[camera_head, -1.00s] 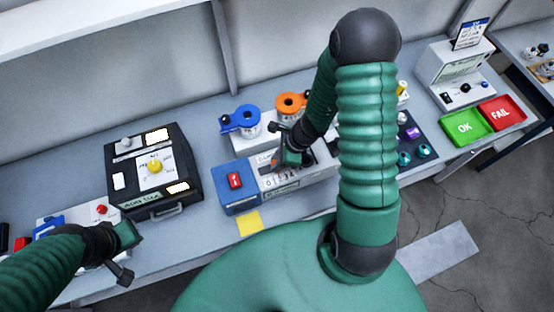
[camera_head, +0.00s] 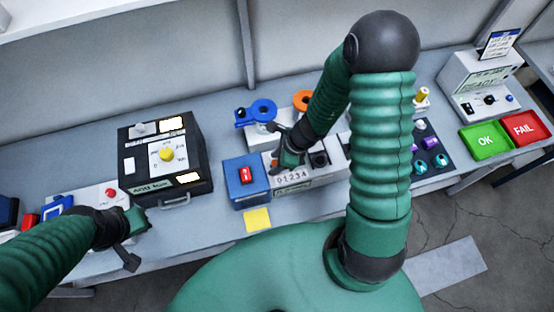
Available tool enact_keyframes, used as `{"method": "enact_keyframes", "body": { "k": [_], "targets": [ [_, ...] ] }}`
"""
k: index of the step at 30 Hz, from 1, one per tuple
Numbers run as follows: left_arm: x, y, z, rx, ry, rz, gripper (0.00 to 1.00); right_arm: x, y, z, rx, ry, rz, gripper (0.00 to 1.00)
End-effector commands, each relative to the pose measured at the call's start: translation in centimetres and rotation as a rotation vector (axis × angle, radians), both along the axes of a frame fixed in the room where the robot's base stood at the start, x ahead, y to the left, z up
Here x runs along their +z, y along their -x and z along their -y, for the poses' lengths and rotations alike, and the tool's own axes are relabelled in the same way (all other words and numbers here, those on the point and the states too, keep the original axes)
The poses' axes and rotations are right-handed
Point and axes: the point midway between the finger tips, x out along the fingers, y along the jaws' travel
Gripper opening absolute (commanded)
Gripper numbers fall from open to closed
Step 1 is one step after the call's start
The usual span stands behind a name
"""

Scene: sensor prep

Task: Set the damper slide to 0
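The damper slide seems to be on the white-topped unit (camera_head: 308,180) with a printed 0 1 2 3 4 scale on its front, joined to a blue box with a red switch (camera_head: 246,175). My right gripper (camera_head: 277,150) is over the left part of this unit, near the scale's low end. Its jaws and the arm cover the slide knob, so I cannot tell its position or whether the jaws touch it. My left gripper (camera_head: 136,236) is low at the left, in front of the black case, with its fingers spread and nothing between them.
A black case with a yellow knob (camera_head: 166,154) stands left of the blue box. A yellow note (camera_head: 257,220) lies in front. A green OK tray (camera_head: 485,140) and a red FAIL tray (camera_head: 526,128) are at right.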

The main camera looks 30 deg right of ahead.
Motion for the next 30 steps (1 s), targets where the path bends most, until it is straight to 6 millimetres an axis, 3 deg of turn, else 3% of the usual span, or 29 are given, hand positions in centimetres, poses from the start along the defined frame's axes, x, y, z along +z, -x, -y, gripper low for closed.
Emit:
{"method": "enact_keyframes", "body": {
  "k": [8,21,25,30],
  "targets": [
    [0.6,0.0,0.0,0.0,0.0,0.0,0.0,1.0,0.2,0.4,-0.002,0.001,0.001,0.46],
    [5.1,0.0,0.0,0.0,0.0,0.0,0.0,12.1,2.6,4.0,-0.001,0.004,0.003,0.46],
    [5.6,0.0,0.0,0.0,0.0,0.0,0.0,14.3,3.1,4.8,0.001,0.002,0.002,0.46],
    [5.8,0.0,0.0,0.0,0.0,0.0,0.0,15.4,3.5,5.2,0.001,0.001,-0.003,0.46]
  ]
}}
